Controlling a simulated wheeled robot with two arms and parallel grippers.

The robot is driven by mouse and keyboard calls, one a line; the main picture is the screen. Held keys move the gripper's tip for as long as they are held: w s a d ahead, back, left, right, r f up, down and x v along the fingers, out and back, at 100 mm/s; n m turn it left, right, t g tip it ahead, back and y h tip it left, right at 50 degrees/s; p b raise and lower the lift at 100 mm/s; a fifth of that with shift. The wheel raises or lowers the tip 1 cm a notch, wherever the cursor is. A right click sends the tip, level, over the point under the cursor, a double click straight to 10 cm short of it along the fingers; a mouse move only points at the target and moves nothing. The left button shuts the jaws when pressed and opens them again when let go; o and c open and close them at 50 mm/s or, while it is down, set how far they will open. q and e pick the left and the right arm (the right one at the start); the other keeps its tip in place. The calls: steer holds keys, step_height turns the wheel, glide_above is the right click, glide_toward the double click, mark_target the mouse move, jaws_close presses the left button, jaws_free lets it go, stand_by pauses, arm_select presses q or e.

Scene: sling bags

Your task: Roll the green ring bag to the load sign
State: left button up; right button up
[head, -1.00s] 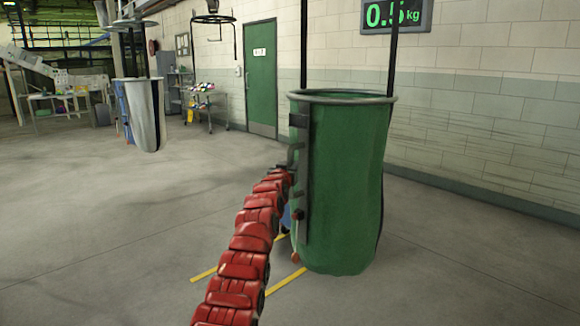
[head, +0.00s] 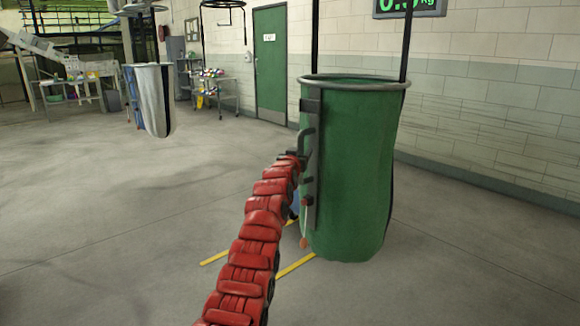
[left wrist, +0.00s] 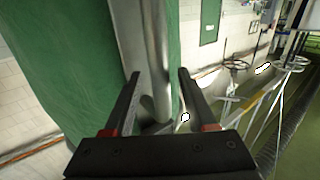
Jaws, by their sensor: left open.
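The green ring bag (head: 350,170) hangs upright from dark straps, with a grey metal ring around its open top. A dark vertical bar with a handle (head: 307,143) runs down its left side. My red left arm reaches up to it, and my left gripper (head: 293,160) is at the handle, small and partly hidden. In the left wrist view my left gripper (left wrist: 155,100) is open, with a grey upright bar (left wrist: 157,60) between its two fingers and the green cloth (left wrist: 70,60) to the left. No load sign can be made out. My right gripper is not in view.
Yellow floor lines (head: 296,264) lie beneath. A white bag (head: 153,100) hangs at the back left, near a trolley (head: 214,92) and a green door (head: 270,65). The floor at left is clear.

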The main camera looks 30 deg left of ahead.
arm_select(q)
steer(key=v, duration=1.7)
steer(key=shift+a+f, duration=0.1)
steer(key=shift+a, duration=0.05)
steer(key=shift+w, duration=0.1)
stand_by(0.8)
